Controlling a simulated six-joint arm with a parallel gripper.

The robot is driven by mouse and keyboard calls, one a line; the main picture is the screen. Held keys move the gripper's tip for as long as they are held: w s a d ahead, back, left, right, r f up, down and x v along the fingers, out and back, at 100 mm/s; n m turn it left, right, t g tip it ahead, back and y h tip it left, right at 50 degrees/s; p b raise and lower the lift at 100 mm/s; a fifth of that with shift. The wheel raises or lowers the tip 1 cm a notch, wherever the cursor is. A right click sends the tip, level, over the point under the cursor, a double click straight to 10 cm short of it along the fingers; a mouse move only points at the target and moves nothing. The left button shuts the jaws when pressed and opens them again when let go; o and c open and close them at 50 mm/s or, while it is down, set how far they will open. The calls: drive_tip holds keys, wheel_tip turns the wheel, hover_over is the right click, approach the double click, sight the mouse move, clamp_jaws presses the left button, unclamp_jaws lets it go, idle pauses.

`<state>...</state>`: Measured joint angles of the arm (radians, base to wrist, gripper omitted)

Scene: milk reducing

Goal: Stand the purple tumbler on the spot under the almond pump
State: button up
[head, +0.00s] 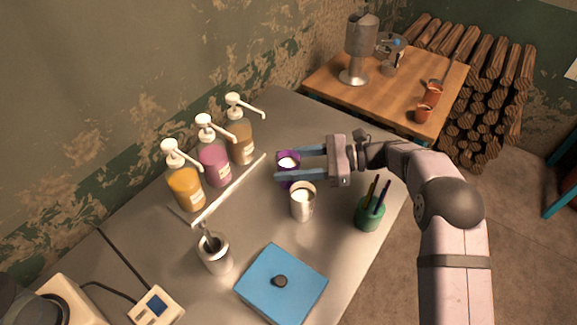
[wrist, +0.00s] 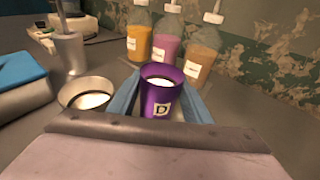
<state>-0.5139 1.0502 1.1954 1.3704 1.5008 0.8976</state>
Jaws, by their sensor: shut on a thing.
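The purple tumbler (head: 288,160) is upright, with pale milk inside and a letter D label in the wrist view (wrist: 160,95). My gripper (head: 276,164) is shut on it, one blue finger on each side. I cannot tell whether its base touches the counter. Three pump bottles stand along the wall: amber (head: 185,189), pink (head: 214,165) and tan (head: 241,143). The tan one is nearest the tumbler. Their labels are too small to read, so I cannot tell which is almond. No spot under a spout is clearly visible.
A pale strip (head: 228,190) runs before the bottles. A metal cup of milk (head: 302,203) stands close beside the tumbler. A green pen pot (head: 370,213), blue box (head: 281,284) and grey pot with a tool (head: 215,256) stand nearer. Counter beyond the tumbler is clear.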

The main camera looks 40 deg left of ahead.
drive_tip(key=shift+f, duration=0.6)
drive_tip(key=shift+f, duration=0.2)
drive_tip(key=o, duration=1)
drive_tip(key=shift+r, duration=0.1)
drive_tip(key=shift+r, duration=0.1)
drive_tip(key=b+v, duration=0.3)
drive_tip(key=v, duration=0.8)
drive_tip(key=shift+w+d, duration=0.3)
drive_tip(key=shift+d, duration=0.05)
